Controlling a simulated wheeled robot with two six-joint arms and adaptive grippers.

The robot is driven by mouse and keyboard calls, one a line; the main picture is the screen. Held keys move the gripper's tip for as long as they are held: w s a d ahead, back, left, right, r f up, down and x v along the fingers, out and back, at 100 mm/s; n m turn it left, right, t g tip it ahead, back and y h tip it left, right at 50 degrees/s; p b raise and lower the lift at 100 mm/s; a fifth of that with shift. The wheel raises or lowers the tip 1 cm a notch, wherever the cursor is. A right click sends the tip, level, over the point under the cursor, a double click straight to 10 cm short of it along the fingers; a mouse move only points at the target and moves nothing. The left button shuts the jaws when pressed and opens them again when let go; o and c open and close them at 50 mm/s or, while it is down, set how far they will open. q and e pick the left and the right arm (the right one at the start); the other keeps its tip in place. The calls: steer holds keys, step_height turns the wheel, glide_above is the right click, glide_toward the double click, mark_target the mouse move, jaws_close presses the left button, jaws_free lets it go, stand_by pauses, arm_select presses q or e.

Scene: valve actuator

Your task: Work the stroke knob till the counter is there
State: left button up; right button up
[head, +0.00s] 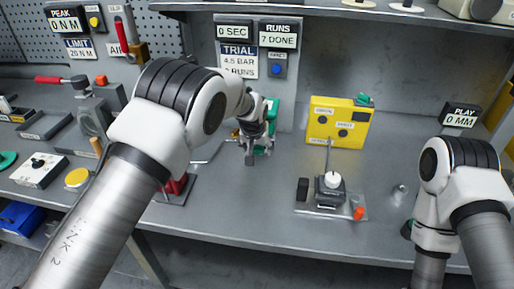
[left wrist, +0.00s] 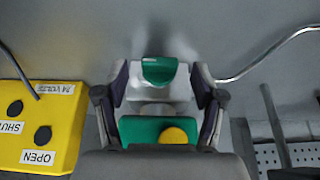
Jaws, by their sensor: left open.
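The display RUNS (head: 277,36) reads 7 DONE, with a blue button (head: 279,70) below it. The trial card (head: 238,62) reads 4.5 BAR and a number of runs partly hidden by my left arm. My left gripper (head: 258,150) is at the green device in the middle of the bench. In the left wrist view its open fingers (left wrist: 158,88) stand on either side of a green knob-like part (left wrist: 159,70). A green block with a yellow disc (left wrist: 174,135) shows nearer. I cannot tell which part is the stroke knob. My right gripper is not in view.
A yellow box (head: 338,120) with two dark buttons stands right of the gripper; it also shows in the left wrist view (left wrist: 62,110). A small fixture on a plate (head: 330,190) sits in front of it. The display PLAY (head: 461,116) reads 0 MM.

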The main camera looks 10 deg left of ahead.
arm_select(q)
steer(key=shift+w+f, duration=0.3)
steer(key=shift+f, duration=0.25)
steer(key=shift+s+r, duration=0.1)
steer(key=shift+c, duration=0.6)
steer(key=c, duration=1)
